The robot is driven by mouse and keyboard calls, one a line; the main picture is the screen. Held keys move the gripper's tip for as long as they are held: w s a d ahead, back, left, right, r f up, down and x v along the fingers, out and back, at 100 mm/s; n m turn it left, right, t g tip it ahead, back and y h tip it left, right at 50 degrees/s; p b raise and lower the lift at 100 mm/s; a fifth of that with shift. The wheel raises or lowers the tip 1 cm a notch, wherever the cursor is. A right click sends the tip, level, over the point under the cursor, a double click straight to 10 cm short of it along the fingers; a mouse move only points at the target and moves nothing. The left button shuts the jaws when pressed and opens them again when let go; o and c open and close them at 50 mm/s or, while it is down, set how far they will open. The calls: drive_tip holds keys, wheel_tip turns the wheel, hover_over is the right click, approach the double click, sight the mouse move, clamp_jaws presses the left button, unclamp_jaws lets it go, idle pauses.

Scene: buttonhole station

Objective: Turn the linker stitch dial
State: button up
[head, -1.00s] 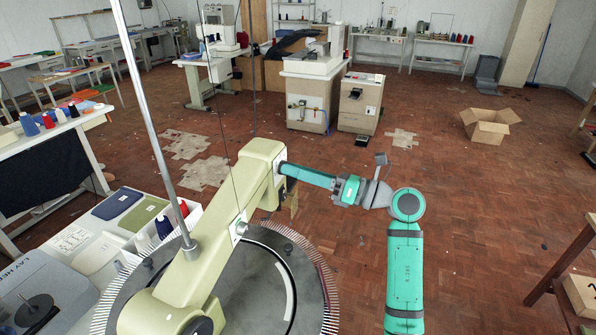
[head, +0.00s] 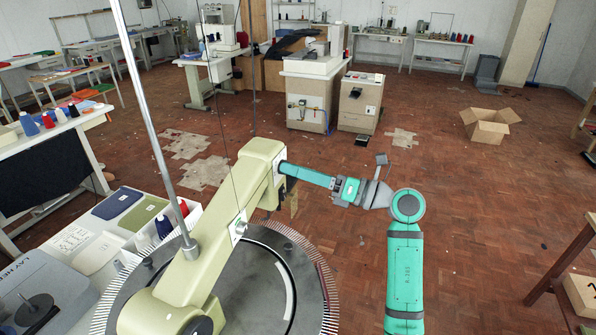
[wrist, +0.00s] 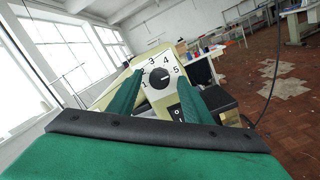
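The stitch dial (wrist: 159,78) is a round black knob on a white plate numbered 1 to 5, in the middle of the wrist view. A white mark on it points right, roughly toward the 5. My gripper (wrist: 160,84) has its green fingers apart, one on each side of the dial; I cannot tell if they touch it. The linker (head: 252,170) is a cream machine arm above a round needle ring (head: 325,290) in the head view. My gripper's end meets the linker's far end there, and the dial is hidden.
A black switch (wrist: 178,113) marked O and I sits just below the dial. A metal pole (head: 150,120) and thin threads rise beside the linker. A table with cloth pieces (head: 118,203) is at left. A cardboard box (head: 487,130) lies on open floor at right.

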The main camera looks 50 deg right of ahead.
drive_tip(key=v, duration=1)
drive_tip(key=shift+s, duration=0.4)
drive_tip(key=shift+d, duration=0.1)
